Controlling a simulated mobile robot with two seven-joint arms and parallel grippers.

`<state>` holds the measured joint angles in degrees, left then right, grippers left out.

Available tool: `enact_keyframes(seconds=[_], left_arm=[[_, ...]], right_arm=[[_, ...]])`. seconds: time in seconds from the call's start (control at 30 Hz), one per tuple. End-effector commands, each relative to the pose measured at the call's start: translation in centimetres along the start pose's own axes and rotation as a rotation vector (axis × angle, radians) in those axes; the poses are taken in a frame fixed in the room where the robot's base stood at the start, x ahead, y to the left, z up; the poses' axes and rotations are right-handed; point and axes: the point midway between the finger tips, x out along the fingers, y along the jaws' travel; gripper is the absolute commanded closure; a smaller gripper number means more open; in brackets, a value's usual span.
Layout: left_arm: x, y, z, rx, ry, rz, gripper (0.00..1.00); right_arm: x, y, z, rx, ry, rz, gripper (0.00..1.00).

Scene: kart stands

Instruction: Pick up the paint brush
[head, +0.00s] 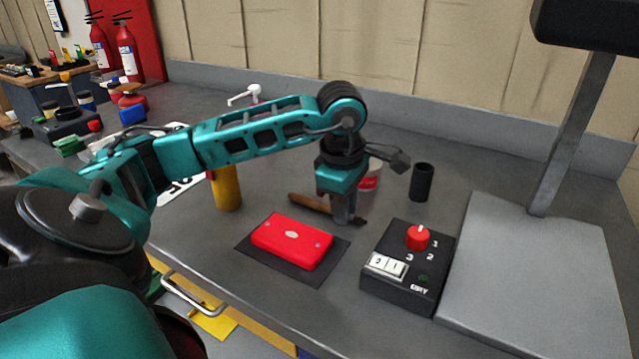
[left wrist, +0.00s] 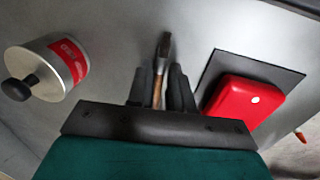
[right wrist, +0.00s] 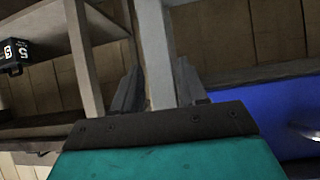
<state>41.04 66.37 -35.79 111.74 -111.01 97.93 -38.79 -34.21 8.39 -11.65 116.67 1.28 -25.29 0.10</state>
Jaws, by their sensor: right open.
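The paint brush (head: 310,203) lies on the grey bench behind the red case. It has a brown wooden handle and a dark end. My left gripper (head: 345,213) points down over it and hides its middle. In the left wrist view the brush (left wrist: 163,48) runs between the two fingers of the left gripper (left wrist: 161,75), which are close together on its handle. The brush still appears to rest at bench level. My right gripper (right wrist: 158,75) shows only in the right wrist view, open and empty, away from the brush, with a grey post behind it.
A red case (head: 292,241) lies on a dark mat (head: 325,268) in front. A black control box (head: 405,280) with a red knob stands right. A white-and-red can (head: 370,178), a black cup (head: 421,182) and a yellow cylinder (head: 227,188) stand nearby.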

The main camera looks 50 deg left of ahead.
Motion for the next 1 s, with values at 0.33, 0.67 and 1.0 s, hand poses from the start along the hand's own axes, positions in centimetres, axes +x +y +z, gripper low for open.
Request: enact_keyframes(seconds=[0.33, 0.67, 1.0], left_arm=[[-0.1, 0.0, 0.0, 0.0, -0.001, 0.0, 1.0], [-0.1, 0.0, 0.0, 0.0, -0.001, 0.0, 1.0], [-2.7, 0.5, 0.1, 0.0, -0.002, 0.005, 1.0]], right_arm=[[0.0, 0.0, 0.0, 0.0, 0.002, 0.0, 0.57], [-0.1, 0.1, 0.2, 0.0, -0.002, 0.003, 0.57], [-0.5, 0.2, 0.4, -0.002, -0.011, 0.005, 0.57]])
